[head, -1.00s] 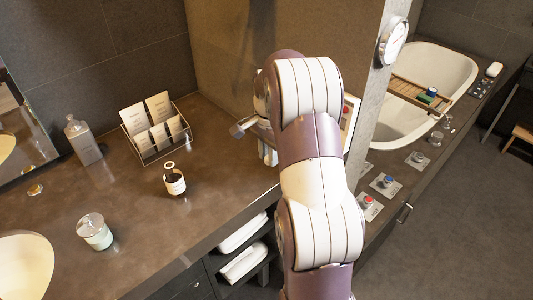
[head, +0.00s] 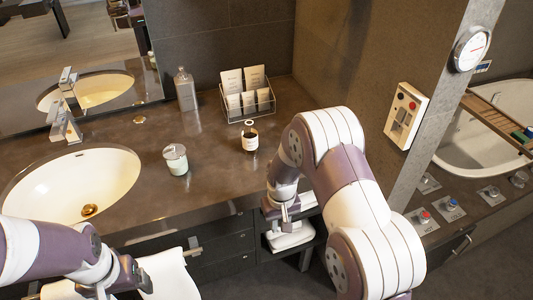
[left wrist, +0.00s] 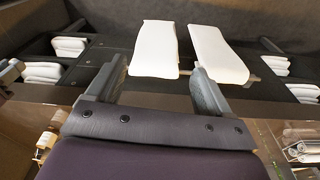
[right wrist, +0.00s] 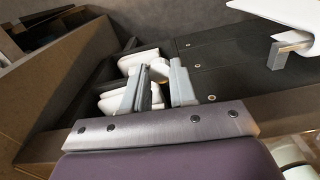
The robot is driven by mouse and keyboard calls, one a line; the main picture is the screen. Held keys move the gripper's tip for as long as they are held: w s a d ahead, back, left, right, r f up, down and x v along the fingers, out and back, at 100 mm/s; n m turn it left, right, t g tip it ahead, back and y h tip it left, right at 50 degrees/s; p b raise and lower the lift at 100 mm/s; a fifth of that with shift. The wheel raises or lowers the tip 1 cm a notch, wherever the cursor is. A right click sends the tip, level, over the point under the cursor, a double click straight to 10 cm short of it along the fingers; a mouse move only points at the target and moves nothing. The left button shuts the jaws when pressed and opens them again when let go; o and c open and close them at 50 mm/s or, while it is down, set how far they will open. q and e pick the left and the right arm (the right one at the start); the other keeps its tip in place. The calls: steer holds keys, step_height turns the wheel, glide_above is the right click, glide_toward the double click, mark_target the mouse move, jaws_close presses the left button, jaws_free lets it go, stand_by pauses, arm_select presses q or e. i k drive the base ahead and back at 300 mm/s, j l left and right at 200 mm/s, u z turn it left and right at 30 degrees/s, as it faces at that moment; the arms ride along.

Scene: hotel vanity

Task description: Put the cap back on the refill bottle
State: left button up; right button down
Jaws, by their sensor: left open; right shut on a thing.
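The refill bottle (head: 250,141), small and amber with a white label, stands upright on the counter, with a pale ring at its open-looking top. My right gripper (head: 286,211) is pointed down by the counter's front edge, below and right of the bottle and apart from it. In the right wrist view, it is shut on a small pale thing, apparently the cap (right wrist: 158,71), mostly hidden by the fingers. My left gripper (head: 123,292) is low in front of the vanity. It is open and empty in the left wrist view (left wrist: 164,72).
A lidded jar (head: 175,160) stands left of the bottle. The basin (head: 70,190) is at left, the wall (head: 340,70) at right. Towels (left wrist: 155,48) hang before my left gripper.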

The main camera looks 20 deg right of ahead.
mark_target(249, 132)
steer(key=z, duration=1.4)
steer(key=i+j, duration=0.1)
steer(key=j, duration=0.2)
steer(key=i+j+z, duration=0.1)
steer(key=j, duration=0.25)
